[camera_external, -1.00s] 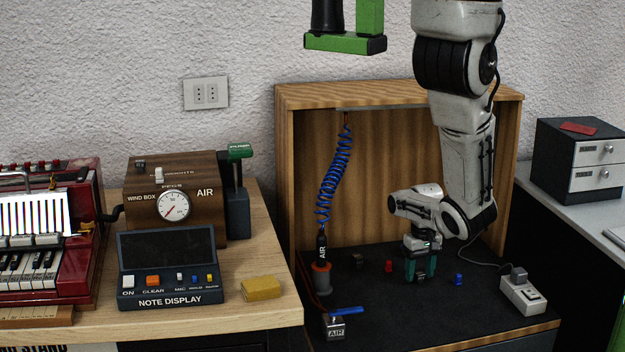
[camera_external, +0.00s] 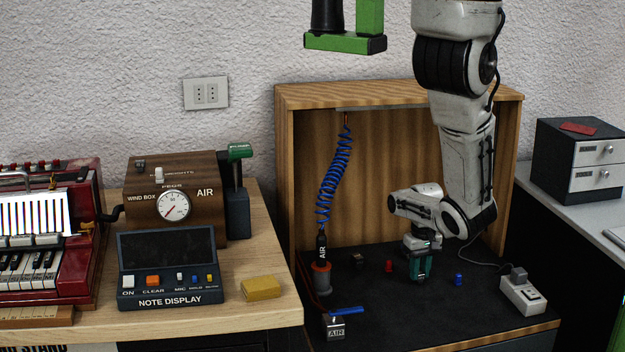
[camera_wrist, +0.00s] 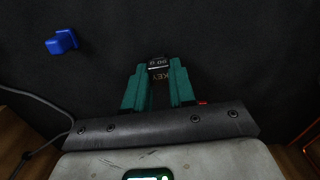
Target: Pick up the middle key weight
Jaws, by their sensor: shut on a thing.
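My gripper (camera_external: 420,278) has green fingers and points down at the dark bench mat. In the wrist view my gripper (camera_wrist: 158,74) is shut on a small dark key weight (camera_wrist: 158,66) with pale lettering on top and "KEY" on its side. The fingers hide most of this weight in the external view. I cannot tell whether it still touches the mat. A blue weight (camera_external: 459,279) stands to the right of the gripper and also shows at the wrist view's upper left (camera_wrist: 62,42). A red weight (camera_external: 389,266) stands to the left.
A small dark brown block (camera_external: 358,260) lies farther left on the mat (camera_external: 400,320). An air nozzle on a blue coiled hose (camera_external: 335,185) stands at the left. A white socket box (camera_external: 522,292) with a cable is at the right. Wooden walls enclose the back and sides.

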